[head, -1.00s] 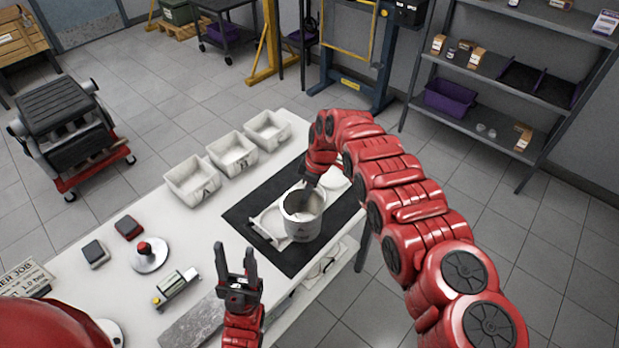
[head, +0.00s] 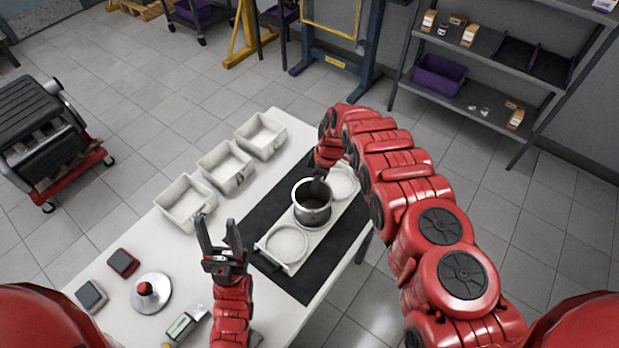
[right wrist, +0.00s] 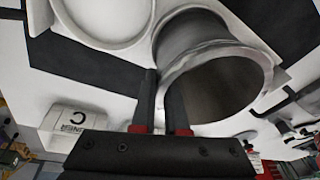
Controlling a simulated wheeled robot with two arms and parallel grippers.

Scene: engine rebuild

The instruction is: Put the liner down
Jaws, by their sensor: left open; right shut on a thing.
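The liner (head: 313,215) is a grey metal cylinder with an open top. It stands upright at the middle of a white rack (head: 293,268), between two round seats. I cannot tell whether its bottom touches the rack. My right gripper (head: 319,186) is shut on the far part of the liner's wall. In the right wrist view the fingers (right wrist: 162,92) pinch the wall of the liner (right wrist: 222,82), one finger inside its mouth. My left gripper (head: 217,228) is open and empty, left of the rack's near end.
The rack lies on a black mat (head: 268,208) on the white table (head: 112,228). Several white bins (head: 225,167) line the table's far left edge. A round metal piece with a red knob (head: 150,292) and two small blocks (head: 123,262) are at the near left.

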